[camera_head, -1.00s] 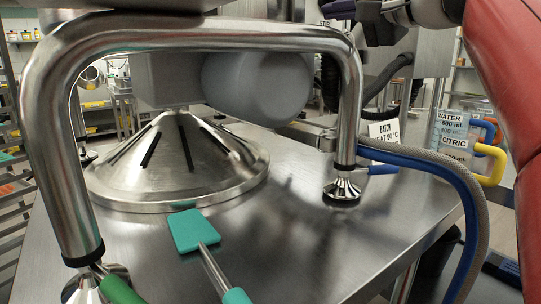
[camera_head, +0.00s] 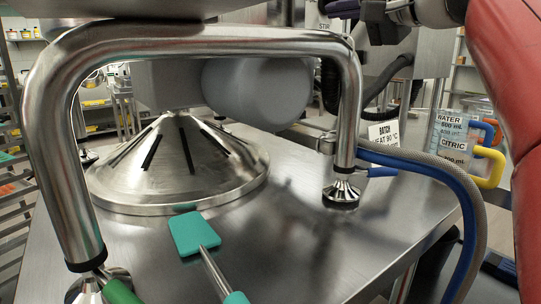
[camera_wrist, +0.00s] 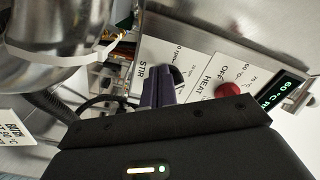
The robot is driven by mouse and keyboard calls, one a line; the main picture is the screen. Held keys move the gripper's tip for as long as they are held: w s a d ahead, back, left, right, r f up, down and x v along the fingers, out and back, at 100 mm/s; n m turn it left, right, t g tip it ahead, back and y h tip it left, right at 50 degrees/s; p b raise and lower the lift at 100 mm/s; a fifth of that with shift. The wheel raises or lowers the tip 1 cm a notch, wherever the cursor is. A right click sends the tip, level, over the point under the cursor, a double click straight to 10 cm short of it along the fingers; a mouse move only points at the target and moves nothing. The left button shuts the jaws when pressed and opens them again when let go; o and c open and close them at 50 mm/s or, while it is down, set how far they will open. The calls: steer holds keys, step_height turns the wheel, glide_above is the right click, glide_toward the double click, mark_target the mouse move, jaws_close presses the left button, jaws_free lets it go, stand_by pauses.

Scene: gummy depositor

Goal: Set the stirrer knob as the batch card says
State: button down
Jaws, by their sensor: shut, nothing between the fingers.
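In the wrist view my gripper (camera_wrist: 163,90) is shut, its dark fingers in front of the white STIR plate (camera_wrist: 156,55). A dark rounded edge beside the fingertips may be the stirrer knob; the fingers hide most of it, so its setting and any contact cannot be told. The batch card (camera_head: 384,134) stands at the back right of the steel table in the head view; "BATCH" and what looks like a 90 °C heat line show, the rest is hidden by hoses. The card also shows at the left edge of the wrist view (camera_wrist: 14,130).
Right of the STIR plate is a HEAT plate (camera_wrist: 212,82) with a red round part (camera_wrist: 228,91) and a display (camera_wrist: 283,88) reading about 60 °C. A steel vessel (camera_wrist: 60,45) is at upper left. A teal spatula (camera_head: 193,234) lies on the table; hoses (camera_head: 430,165) run at right.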

steer(key=shift+s+a+r+p, duration=0.1)
steer(key=shift+a+r+p, duration=0.1)
steer(key=shift+r+p, duration=0.35)
stand_by(0.5)
steer(key=shift+s+a+f, duration=0.1)
steer(key=shift+f, duration=0.05)
stand_by(0.4)
